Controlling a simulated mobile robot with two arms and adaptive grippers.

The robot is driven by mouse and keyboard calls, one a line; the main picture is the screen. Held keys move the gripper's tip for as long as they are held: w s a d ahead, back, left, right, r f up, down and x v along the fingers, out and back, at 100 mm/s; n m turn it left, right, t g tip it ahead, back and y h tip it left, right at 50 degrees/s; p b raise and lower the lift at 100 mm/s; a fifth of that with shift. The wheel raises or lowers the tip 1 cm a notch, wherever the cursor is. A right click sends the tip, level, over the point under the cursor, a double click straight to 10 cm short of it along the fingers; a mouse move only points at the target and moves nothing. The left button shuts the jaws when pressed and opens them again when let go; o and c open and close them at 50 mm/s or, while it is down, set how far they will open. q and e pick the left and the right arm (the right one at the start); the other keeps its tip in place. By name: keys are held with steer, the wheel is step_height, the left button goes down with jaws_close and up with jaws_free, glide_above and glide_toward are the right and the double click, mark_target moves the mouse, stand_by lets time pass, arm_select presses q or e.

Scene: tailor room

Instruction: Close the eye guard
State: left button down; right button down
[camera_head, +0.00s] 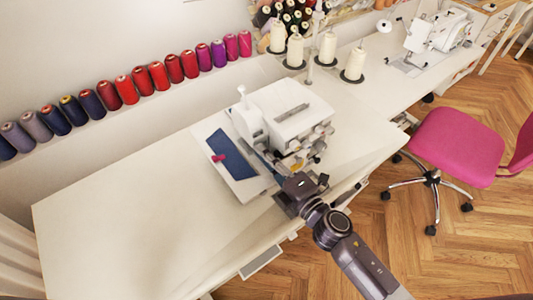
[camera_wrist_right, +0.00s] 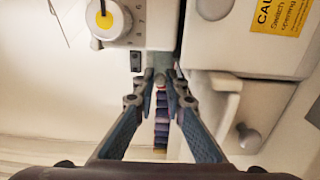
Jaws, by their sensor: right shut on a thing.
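The white overlock sewing machine (camera_head: 290,112) stands on the table, and my right gripper (camera_head: 276,172) is at its front, near the needle area. In the right wrist view my right gripper (camera_wrist_right: 160,84) has its two fingertips close together on a small grey piece, which I take to be the eye guard (camera_wrist_right: 159,62). The piece sits in the gap between the machine's dial side and its white body with the yellow caution label. Most of it is hidden by the fingers and the machine in the head view. My left gripper is not in view.
The white table (camera_head: 120,215) is clear to the left of the machine. A blue plate (camera_head: 219,150) with a pink item lies beside the machine. Thread cones (camera_head: 295,50) stand behind it. A pink chair (camera_head: 455,145) is at the right.

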steer(key=c, duration=2.2)
jaws_free()
steer(key=shift+c, duration=0.2)
steer(key=v, duration=1.2)
steer(key=shift+a, duration=0.15)
